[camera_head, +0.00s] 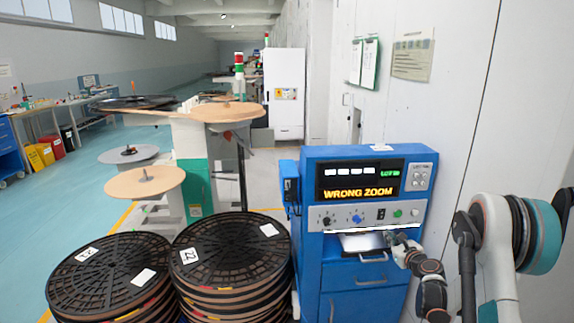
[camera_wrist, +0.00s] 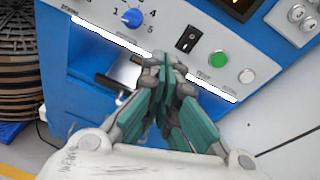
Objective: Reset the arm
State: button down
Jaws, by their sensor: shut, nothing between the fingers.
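My gripper (camera_wrist: 165,75) is shut and empty, with its teal fingers together in front of the blue machine's control panel in the wrist view. In the head view my gripper (camera_head: 392,238) is at the lower right of the blue machine (camera_head: 345,283), near its panel edge. My arm reaches in from the right. The machine's display (camera_head: 360,195) reads "WRONG ZOOM". In the wrist view a blue knob (camera_wrist: 132,17), a black switch (camera_wrist: 187,38), a green button (camera_wrist: 218,59) and a white button (camera_wrist: 246,76) show. I cannot tell whether the fingers touch the panel.
Stacks of black reels (camera_head: 230,250) stand left of the machine. A rewind station with round brown platters (camera_head: 228,111) is behind them. A grey wall (camera_head: 455,110) with posted papers runs along the right. The blue-green floor at the left is open.

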jog(key=s+a+r+n+g+y, duration=0.15)
jog(key=s+a+r+n, duration=0.35)
jog(key=a+r+n, duration=0.55)
jog(key=s+a+r+n+g, duration=0.3)
jog(key=s+a+r+n, duration=0.3)
jog(key=s+a+r, duration=0.4)
jog(key=s+f+n+g+h, duration=0.1)
jog(key=s+n, duration=0.6)
jog(key=s, duration=1)
jog(key=s+f+n+g+h, duration=0.1)
jog(key=s+n, duration=0.7)
jog(key=s, duration=0.9)
jog(key=shift+s+f+g+h, duration=0.25)
jog(key=shift+f+g+h, duration=0.15)
jog(key=shift+g+h, duration=0.5)
jog(key=shift+n, duration=0.25)
